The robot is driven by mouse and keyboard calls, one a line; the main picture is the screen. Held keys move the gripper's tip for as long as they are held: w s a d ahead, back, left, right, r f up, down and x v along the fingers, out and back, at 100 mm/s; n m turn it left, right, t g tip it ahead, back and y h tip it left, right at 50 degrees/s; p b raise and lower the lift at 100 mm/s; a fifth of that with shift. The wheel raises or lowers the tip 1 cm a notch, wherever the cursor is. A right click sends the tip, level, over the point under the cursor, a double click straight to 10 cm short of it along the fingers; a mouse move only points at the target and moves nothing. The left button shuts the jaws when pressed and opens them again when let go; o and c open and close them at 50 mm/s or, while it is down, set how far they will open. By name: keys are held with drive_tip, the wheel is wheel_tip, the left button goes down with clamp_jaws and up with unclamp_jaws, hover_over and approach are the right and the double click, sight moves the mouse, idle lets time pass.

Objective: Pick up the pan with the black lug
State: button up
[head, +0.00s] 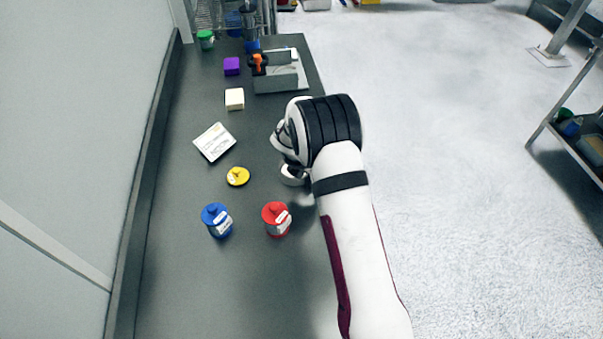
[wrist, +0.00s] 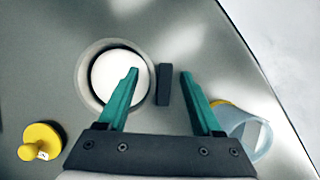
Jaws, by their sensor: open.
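The round pan (wrist: 84,91) with pale contents sits on the dark counter in the wrist view. Its short black lug (wrist: 164,85) sticks out on the right side. My gripper (wrist: 159,72) is open, its two teal fingers to either side of the lug in the picture. The left finger overlaps the pan's rim and contents. I cannot tell the fingers' height above the lug, and no contact shows. In the head view a part of the pan (head: 292,177) shows beside my arm; the lug is hidden there.
A translucent cup (wrist: 258,137) lies close to the right finger. The yellow knobbed lid (head: 238,177) is left of the pan. Red (head: 277,221) and blue (head: 217,221) lidded jars stand nearer. The counter's right edge is close.

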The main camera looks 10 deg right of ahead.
clamp_jaws()
idle(0.3)
